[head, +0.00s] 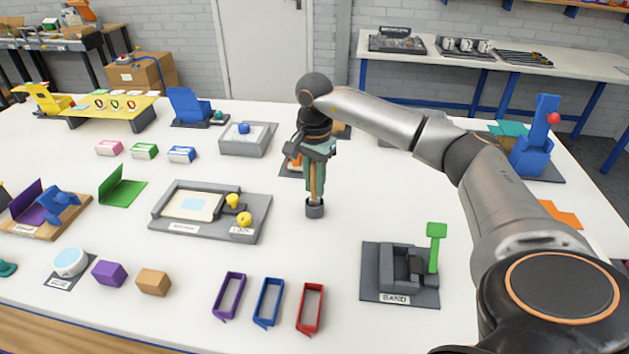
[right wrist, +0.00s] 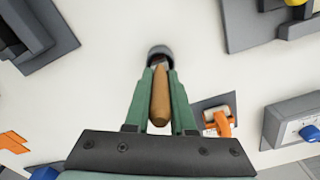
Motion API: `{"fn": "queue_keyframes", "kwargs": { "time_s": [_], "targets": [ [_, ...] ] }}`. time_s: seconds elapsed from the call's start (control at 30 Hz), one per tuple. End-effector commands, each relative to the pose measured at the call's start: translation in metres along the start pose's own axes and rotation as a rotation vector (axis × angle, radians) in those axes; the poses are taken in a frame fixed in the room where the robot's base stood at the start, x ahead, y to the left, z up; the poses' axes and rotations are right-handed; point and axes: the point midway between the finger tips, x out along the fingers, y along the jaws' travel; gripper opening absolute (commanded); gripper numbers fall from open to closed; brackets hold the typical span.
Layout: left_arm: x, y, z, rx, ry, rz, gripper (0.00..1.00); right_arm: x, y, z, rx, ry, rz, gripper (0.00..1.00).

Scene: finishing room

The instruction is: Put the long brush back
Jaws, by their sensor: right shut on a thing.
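My right gripper (head: 314,190) points down over the middle of the table, its green fingers shut on the long brush (head: 313,177). In the right wrist view the brush's wooden handle (right wrist: 160,98) lies between the two fingers (right wrist: 160,78). The brush's lower end meets a small dark grey round cup (head: 314,209), which also shows in the right wrist view (right wrist: 160,52). The end seems to be in or just over the cup; its bristles are hidden. My left gripper is not in view.
A grey tray with yellow knobs (head: 168,223) lies left of the gripper. A grey "SAND" fixture with a green lever (head: 436,240) stands at front right. Purple, blue and red clips (head: 311,309) lie in front. An orange-handled tool (right wrist: 222,124) is close behind. The table right of the cup is clear.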

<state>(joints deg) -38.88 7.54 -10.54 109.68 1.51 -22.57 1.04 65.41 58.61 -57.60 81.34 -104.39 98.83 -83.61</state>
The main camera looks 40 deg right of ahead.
Motion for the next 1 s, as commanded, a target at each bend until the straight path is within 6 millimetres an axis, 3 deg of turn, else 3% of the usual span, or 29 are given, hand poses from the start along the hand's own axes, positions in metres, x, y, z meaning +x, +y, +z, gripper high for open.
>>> {"fn": "queue_keyframes", "kwargs": {
  "time_s": [0.37,0.4,0.63,1.0],
  "targets": [
    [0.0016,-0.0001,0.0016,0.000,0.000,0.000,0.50,0.0049,-0.0001,0.0001,0.001,0.000,-0.001,0.00],
    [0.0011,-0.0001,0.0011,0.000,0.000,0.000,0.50,0.0040,-0.0002,0.0001,0.001,0.000,-0.001,0.26],
    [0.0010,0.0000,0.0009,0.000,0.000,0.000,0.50,0.0037,-0.0002,0.0003,0.000,0.000,-0.001,0.52],
    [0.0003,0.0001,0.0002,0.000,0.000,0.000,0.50,-0.0044,-0.0008,0.0004,0.000,0.000,-0.003,0.53]
  ]
}}
